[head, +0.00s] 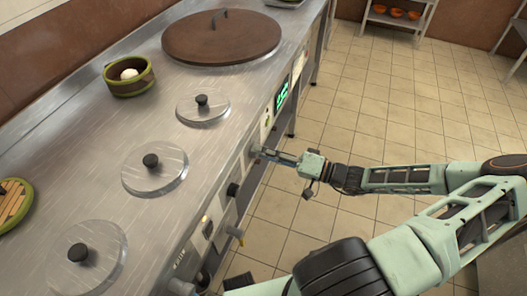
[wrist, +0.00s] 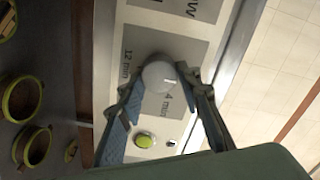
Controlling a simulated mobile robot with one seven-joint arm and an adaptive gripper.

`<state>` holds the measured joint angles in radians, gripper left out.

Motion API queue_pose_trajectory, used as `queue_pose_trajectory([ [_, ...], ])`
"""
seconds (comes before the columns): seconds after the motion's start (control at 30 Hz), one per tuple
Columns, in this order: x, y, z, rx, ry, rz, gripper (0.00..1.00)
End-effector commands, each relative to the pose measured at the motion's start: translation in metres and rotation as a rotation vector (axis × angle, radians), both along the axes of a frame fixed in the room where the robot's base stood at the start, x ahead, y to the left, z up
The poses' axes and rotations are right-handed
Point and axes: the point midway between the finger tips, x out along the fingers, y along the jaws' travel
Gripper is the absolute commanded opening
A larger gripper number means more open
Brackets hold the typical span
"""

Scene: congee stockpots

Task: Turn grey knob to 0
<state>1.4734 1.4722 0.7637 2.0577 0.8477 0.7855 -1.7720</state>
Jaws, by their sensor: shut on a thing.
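The grey knob (wrist: 157,76) is round and sits on a grey panel plate marked "12 min" and "4 min" in the wrist view. A small pale mark on its face lies toward the "4 min" side. No 0 is readable in view. My gripper (wrist: 155,80) has one finger on each side of the knob and is shut on it. In the head view my gripper (head: 266,153) reaches the front panel of the steel counter from the right; the knob is hard to make out there.
A green button (wrist: 144,140) sits beside the knob. The counter (head: 150,105) carries several round lids, a large brown lid (head: 221,37) and a green-rimmed bowl (head: 130,84). Tiled floor (head: 375,120) lies open at right.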

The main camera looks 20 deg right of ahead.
Motion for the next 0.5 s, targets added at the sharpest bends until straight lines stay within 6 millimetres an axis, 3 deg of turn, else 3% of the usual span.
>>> queue_pose_trajectory([
  [0.5,-0.0001,-0.0005,0.0000,-0.041,-0.054,0.000,0.07],
])
